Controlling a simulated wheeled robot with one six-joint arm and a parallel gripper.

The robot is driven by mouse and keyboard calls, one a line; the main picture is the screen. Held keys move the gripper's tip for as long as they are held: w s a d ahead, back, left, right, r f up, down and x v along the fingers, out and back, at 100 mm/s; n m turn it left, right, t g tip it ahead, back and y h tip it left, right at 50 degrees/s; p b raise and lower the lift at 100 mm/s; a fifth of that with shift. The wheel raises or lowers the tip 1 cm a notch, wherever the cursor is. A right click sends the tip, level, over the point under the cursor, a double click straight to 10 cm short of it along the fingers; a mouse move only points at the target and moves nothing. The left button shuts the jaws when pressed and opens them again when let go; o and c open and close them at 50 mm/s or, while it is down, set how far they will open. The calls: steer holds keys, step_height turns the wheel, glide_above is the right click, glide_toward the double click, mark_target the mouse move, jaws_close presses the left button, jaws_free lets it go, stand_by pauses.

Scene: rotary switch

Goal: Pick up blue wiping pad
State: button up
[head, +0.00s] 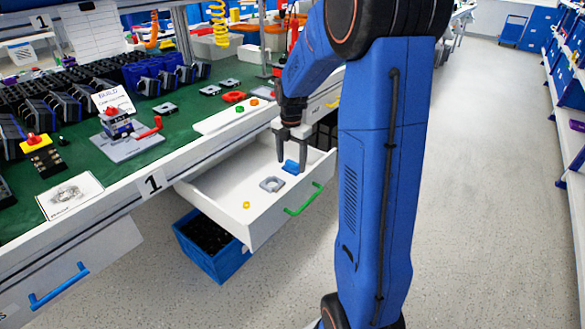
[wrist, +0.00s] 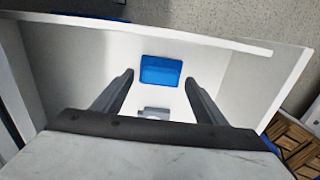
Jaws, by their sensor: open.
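The blue wiping pad (head: 290,167) lies in an open white drawer (head: 250,226) below the green workbench. In the wrist view the pad (wrist: 161,70) is a flat blue rectangle on the drawer floor, ahead of my fingertips and between their lines. My gripper (head: 291,165) points down over the drawer, and its fingers are apart with nothing between them. In the wrist view my gripper (wrist: 159,78) shows a finger on each side of the pad, neither visibly touching it. The height of the fingertips above the pad is hard to tell.
A grey square part (head: 271,184) and a small yellow piece (head: 246,205) lie in the same drawer. The drawer's walls surround the pad, and its front has a green handle (head: 304,199). A blue bin (head: 205,252) stands on the floor below. Open floor lies to the right.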

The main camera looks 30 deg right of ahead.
mark_target(291, 163)
steer(key=c, duration=1.1)
steer(key=shift+r, duration=0.1)
steer(key=shift+c, duration=0.2)
step_height(291, 163, up, 10)
steer(key=shift+o, duration=0.5)
